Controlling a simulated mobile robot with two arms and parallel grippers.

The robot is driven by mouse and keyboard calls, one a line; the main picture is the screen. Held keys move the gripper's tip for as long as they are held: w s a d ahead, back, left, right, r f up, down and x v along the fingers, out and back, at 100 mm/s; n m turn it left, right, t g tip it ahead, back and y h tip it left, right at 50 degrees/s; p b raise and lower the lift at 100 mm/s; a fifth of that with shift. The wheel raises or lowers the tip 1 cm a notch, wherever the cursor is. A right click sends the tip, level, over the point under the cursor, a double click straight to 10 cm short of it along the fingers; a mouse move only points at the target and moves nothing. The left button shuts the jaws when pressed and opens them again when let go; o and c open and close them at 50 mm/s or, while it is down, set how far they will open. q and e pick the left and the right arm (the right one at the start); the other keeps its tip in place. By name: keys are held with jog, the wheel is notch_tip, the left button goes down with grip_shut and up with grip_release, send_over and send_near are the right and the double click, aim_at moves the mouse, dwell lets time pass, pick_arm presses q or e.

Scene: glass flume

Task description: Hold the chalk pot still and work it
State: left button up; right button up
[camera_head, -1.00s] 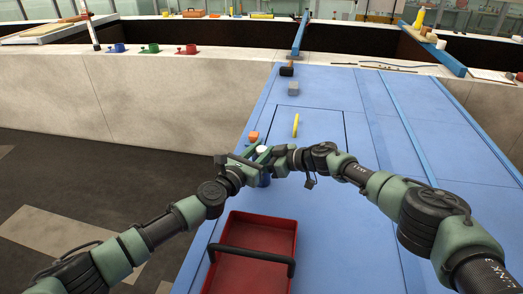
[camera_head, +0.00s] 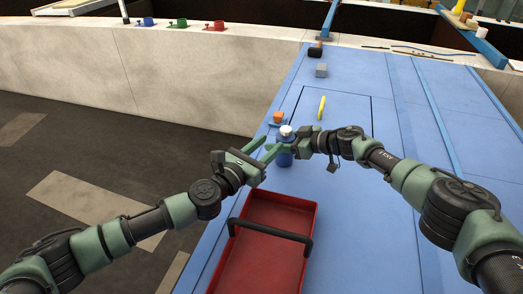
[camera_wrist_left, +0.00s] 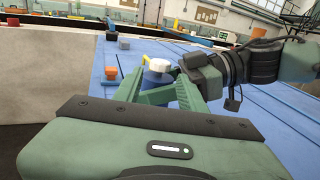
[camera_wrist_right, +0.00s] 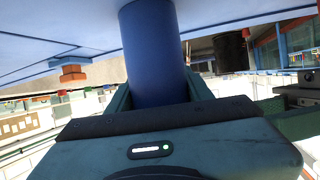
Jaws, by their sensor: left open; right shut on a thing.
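The chalk pot is a blue cylinder with a white cap, standing on the blue table; its cap (camera_head: 286,130) and body (camera_head: 284,159) show in the head view. My right gripper (camera_head: 297,144) is shut on the pot's side. In the right wrist view the blue body (camera_wrist_right: 152,50) fills the space between the fingers; the cap is out of sight there. My left gripper (camera_head: 268,154) is open, its fingers pointing at the pot from the left. In the left wrist view the white cap (camera_wrist_left: 160,66) shows just beyond the left fingertips; contact cannot be told.
A red tray with a dark handle (camera_head: 249,268) lies in front of the pot. Behind it are an orange piece (camera_head: 277,117), a yellow piece (camera_head: 321,108), a grey block (camera_head: 321,70) and a dark-headed tool (camera_head: 315,50). The table's right side is clear.

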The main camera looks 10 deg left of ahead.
pick_arm(q)
jog(key=v, duration=0.3)
jog(key=w+r+m+h, duration=0.2)
jog(key=w+r+h, duration=0.1)
jog(key=m+g+h, duration=0.4)
jog(key=g, duration=0.3)
send_near(281, 132)
jog(key=x, duration=1)
jog(key=shift+w, duration=0.15)
